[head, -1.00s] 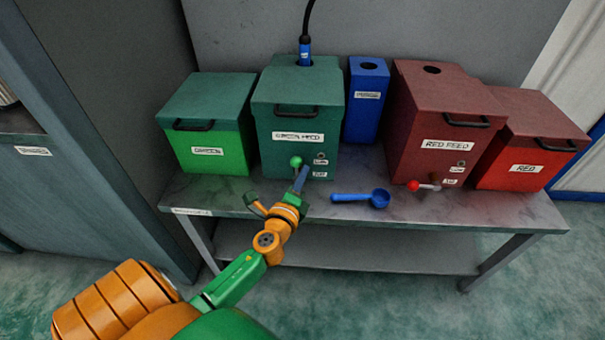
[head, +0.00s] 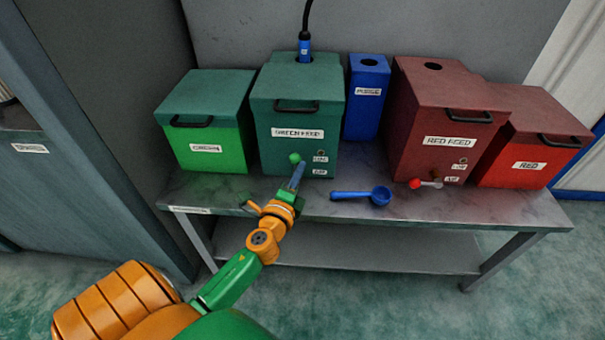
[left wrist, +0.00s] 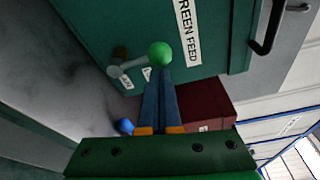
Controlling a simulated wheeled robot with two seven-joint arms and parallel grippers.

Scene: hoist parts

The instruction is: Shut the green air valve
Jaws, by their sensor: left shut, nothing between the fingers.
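The green feed box (head: 297,115) stands on the bench, with a label reading GREEN FEED and a black handle on its front. Its valve lever ends in a green ball (head: 294,158), low on the front face. The left wrist view shows the green ball (left wrist: 160,54) on a grey lever (left wrist: 128,68) that runs to a pivot on the box. My left gripper (head: 299,172) is shut and empty, its blue fingers right at the ball. In the left wrist view the fingertips (left wrist: 158,72) meet or overlap the ball; I cannot tell if they touch. My right gripper is out of view.
A blue scoop (head: 378,196) lies on the bench (head: 500,208) just right of my left gripper. A bright green box (head: 208,146), a blue box (head: 366,112), a red feed box (head: 425,135) with a red-tipped lever (head: 415,183), and a red box (head: 525,160) stand alongside.

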